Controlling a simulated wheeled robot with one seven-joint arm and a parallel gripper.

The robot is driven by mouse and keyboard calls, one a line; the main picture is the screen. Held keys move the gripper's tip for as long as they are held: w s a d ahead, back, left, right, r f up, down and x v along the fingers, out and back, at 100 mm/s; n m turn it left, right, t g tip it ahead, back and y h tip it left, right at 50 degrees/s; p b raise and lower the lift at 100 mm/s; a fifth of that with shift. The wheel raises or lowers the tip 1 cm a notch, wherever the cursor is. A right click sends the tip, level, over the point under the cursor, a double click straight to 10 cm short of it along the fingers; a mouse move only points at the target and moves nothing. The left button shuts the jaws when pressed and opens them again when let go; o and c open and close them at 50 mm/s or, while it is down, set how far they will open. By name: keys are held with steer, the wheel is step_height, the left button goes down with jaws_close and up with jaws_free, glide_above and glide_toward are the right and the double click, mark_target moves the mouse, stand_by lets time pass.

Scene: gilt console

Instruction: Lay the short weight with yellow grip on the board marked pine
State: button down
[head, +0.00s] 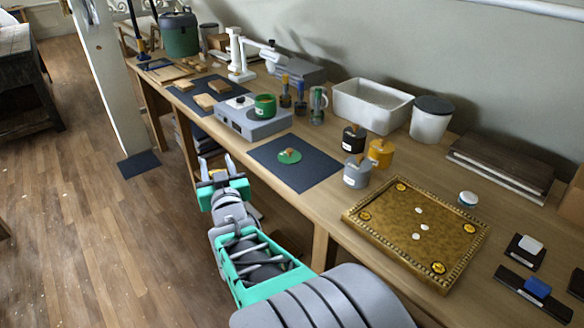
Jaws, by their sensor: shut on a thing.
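My gripper (217,168) is in front of the long table's front edge, over the floor side. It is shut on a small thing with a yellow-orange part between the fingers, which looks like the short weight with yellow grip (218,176). Most of it is hidden by the fingers. Several tan wooden boards lie at the far left of the table, among them a near one (205,102) and one further right (219,86). Any writing on them is too small to read, so I cannot tell which is marked pine.
A dark mat (313,180) with a green disc (289,156) lies nearest my gripper. Black (354,140), orange (380,154) and grey (357,174) canisters stand right of it. A grey scale (252,125) bears a green cup (265,107). A gilt tray (400,245) lies at right.

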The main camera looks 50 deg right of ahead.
steer(key=s+d+m+g+h+b, duration=0.1)
steer(key=s+d+m+g+h, duration=0.3)
steer(key=d, duration=0.5)
steer(key=s+d+m+g+h+b, duration=0.1)
steer(key=s+d+b, duration=0.1)
steer(key=s+d, duration=0.5)
steer(key=w+d+f, duration=0.2)
steer(key=d+f, duration=0.1)
steer(key=d, duration=0.1)
steer(key=w+d+f, duration=0.3)
steer(key=d, duration=0.1)
steer(key=w+d+f, duration=0.2)
steer(key=w+d, duration=0.1)
steer(key=d, duration=0.1)
steer(key=shift+w+d+f, duration=0.15)
steer(key=shift+w+f, duration=0.1)
steer(key=shift+f, duration=0.15)
steer(key=shift+w+d+f, duration=0.1)
steer(key=shift+d+f, duration=0.05)
steer(key=shift+f, duration=0.15)
step_height(320, 180, down, 3)
steer(key=shift+w+d+f+p, duration=0.1)
steer(key=shift+f+p, duration=0.05)
steer(key=shift+p, duration=0.15)
steer(key=shift+f+b, duration=0.2)
steer(key=shift+b, duration=0.15)
steer(key=c, duration=0.8)
jaws_free()
steer(key=shift+r, duration=0.1)
steer(key=shift+o, duration=0.2)
